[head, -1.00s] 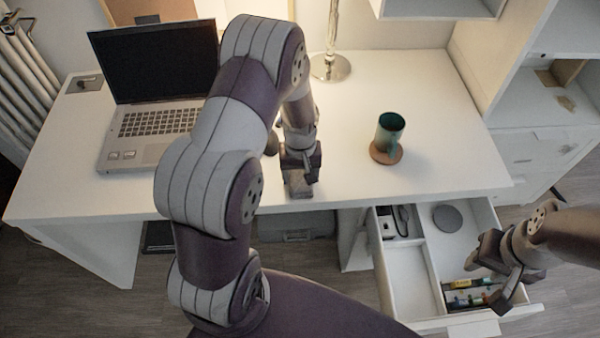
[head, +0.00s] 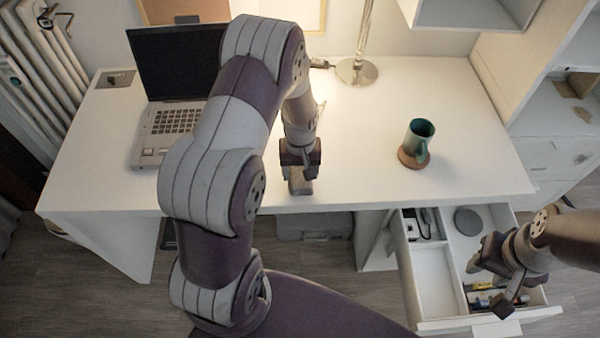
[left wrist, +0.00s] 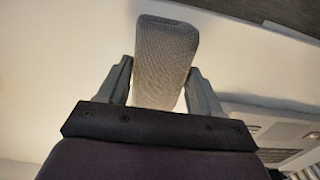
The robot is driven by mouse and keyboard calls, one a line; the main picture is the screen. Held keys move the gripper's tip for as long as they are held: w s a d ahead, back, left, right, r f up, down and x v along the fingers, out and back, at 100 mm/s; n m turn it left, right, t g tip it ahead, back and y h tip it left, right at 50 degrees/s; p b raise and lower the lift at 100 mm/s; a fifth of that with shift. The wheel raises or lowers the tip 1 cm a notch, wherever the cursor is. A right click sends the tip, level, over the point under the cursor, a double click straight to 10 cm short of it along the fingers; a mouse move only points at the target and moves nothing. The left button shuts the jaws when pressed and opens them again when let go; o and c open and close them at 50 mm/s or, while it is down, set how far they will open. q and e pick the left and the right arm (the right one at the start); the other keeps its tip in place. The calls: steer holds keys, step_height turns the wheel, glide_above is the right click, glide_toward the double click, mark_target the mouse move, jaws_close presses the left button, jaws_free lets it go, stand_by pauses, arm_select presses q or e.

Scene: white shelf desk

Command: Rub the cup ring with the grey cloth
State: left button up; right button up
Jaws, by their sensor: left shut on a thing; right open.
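My left gripper (head: 300,186) is over the front edge of the white desk (head: 350,170), left of the cup. In the left wrist view the left gripper (left wrist: 163,80) is shut on the grey cloth (left wrist: 165,55), a folded, woven-looking block between its fingers. The cloth is hard to tell apart from the gripper in the head view. A green cup (head: 418,138) stands upright on a round brown coaster (head: 413,160) on the right part of the desk. No cup ring can be made out on the desk. My right gripper (head: 488,290) is open above the drawer.
An open laptop (head: 175,121) stands at the back left, partly hidden by my left arm. A lamp base (head: 357,71) stands at the back. The open drawer (head: 437,281) below the desk holds a dark round disc (head: 468,221) and small items. The desk around the cup is clear.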

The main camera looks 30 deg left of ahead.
arm_select(q)
steer(key=shift+d+r+p, duration=0.2)
steer(key=shift+r+p, duration=0.45)
steer(key=shift+r, duration=0.35)
step_height(320, 180, up, 2)
steer(key=shift+a+r+p, duration=0.1)
steer(key=shift+p, duration=0.9)
steer(key=shift+r+p, duration=0.65)
steer(key=shift+r, duration=0.15)
